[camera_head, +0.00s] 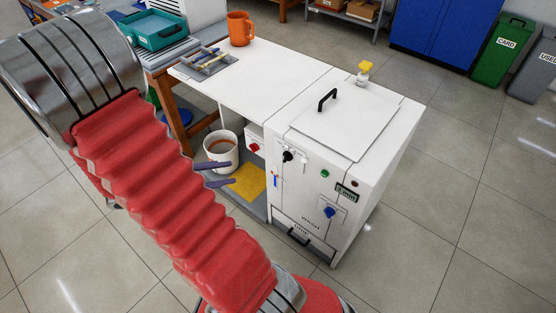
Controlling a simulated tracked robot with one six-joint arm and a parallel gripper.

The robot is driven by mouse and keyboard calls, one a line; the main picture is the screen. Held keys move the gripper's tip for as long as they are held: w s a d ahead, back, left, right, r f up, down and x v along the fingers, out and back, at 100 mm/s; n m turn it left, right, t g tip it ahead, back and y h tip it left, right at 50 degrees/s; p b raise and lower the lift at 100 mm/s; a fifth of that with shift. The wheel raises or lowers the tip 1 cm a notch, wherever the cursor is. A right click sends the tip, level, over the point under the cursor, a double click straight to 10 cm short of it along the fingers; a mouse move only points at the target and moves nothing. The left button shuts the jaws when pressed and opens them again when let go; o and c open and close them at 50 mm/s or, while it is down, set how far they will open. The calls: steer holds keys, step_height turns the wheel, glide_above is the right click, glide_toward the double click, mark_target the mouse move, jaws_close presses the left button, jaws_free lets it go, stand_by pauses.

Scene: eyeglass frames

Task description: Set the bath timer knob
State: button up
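The white bath cabinet (300,195) stands right of centre, with several controls on its front. A black knob (288,156) sits at the panel's upper left and a blue knob (329,212) lower right, near the word WASH. I cannot read which one is the timer, nor their settings.
A lid with a black handle (327,99) covers the bath top, with a yellow-capped bottle (365,71) behind. A white bucket (221,150) and yellow cloth (247,183) lie beneath the counter (255,78). An orange mug (240,28) stands on it. Floor right of the cabinet is clear.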

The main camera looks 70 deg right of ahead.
steer(key=s+d+f+n+h, duration=0.2)
steer(key=d+f+n+h, duration=0.25)
steer(key=d+f, duration=0.35)
steer(key=n+t+h, duration=0.2)
steer(key=n, duration=0.4)
glide_toward(284, 158)
steer(key=v, duration=0.6)
steer(key=shift+f, duration=0.1)
steer(key=shift+d, duration=0.15)
steer(key=shift+x, duration=6.85)
jaws_close()
